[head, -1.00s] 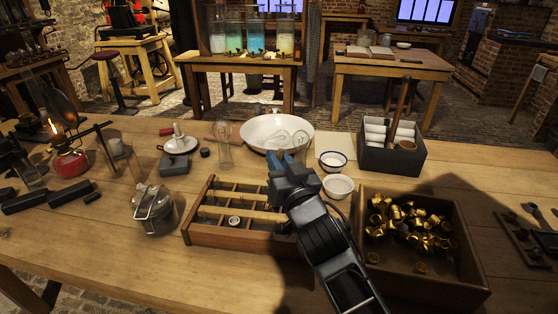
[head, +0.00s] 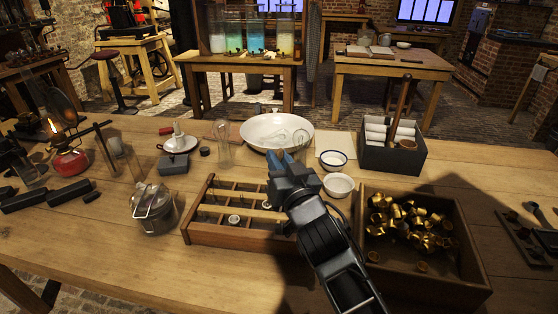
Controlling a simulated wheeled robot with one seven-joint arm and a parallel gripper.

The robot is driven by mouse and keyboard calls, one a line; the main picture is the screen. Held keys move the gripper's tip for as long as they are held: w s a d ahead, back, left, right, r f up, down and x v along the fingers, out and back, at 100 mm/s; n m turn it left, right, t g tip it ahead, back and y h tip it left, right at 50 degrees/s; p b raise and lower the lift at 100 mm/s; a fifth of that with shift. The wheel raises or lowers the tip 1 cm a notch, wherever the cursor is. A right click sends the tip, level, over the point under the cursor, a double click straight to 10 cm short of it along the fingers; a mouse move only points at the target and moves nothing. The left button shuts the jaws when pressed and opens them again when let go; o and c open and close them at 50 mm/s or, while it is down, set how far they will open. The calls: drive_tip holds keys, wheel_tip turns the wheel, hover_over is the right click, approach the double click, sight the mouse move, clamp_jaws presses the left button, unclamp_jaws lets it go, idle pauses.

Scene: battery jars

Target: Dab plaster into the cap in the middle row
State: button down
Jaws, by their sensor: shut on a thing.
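A divided wooden rack (head: 248,238) stands at the front centre of the table. A small round cap (head: 234,219) with a pale rim sits in one of its cells; its inside is too small to make out. A white bowl (head: 339,184) and a blue-rimmed bowl (head: 333,159) stand right of the gripper; I cannot tell which holds plaster.
A wooden box (head: 476,262) of brass caps lies right of my arm. A wide white basin (head: 256,124) with glassware is behind the gripper. A metal pot (head: 153,211) stands left of the rack. A lit lamp (head: 70,158) burns at far left. Bare table lies front left.

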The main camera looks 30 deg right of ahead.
drive_tip(key=shift+r, duration=0.1)
idle(0.3)
drive_tip(key=shift+r+p, duration=2.95)
drive_tip(key=shift+r, duration=0.8)
drive_tip(key=shift+s+f, duration=0.1)
